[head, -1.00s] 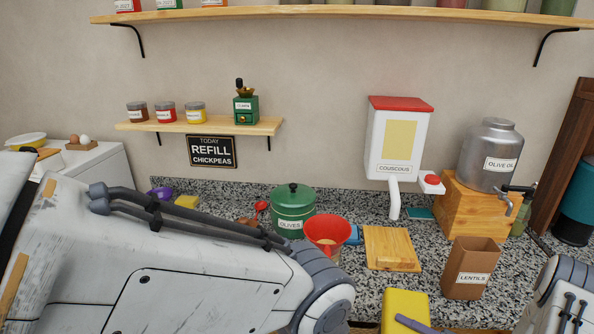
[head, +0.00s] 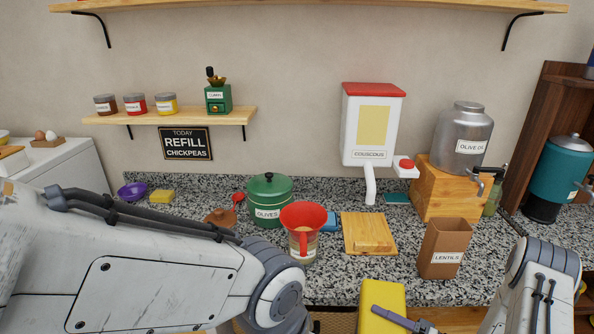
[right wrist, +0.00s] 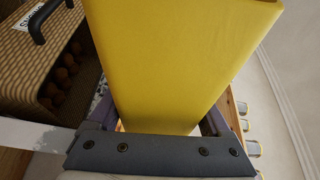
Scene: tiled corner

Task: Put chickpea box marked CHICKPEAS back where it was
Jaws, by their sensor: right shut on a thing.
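A yellow box (head: 385,300) is at the bottom of the head view, low in front of the counter edge. No CHICKPEAS lettering shows on the sides I see. My right gripper (head: 398,320) is shut on it, one finger showing across its near side. The box (right wrist: 180,65) fills the middle of the right wrist view, between the fingers (right wrist: 160,125). My left arm crosses the head view from the left, but its gripper is out of view. A sign on the wall (head: 186,143) reads TODAY REFILL CHICKPEAS.
On the counter stand a red funnel (head: 303,214) over a jar, a green OLIVES pot (head: 268,190), a wooden board (head: 369,232) and a brown LENTILS box (head: 444,248). A wicker basket with round brown things (right wrist: 45,65) is left of the box in the right wrist view.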

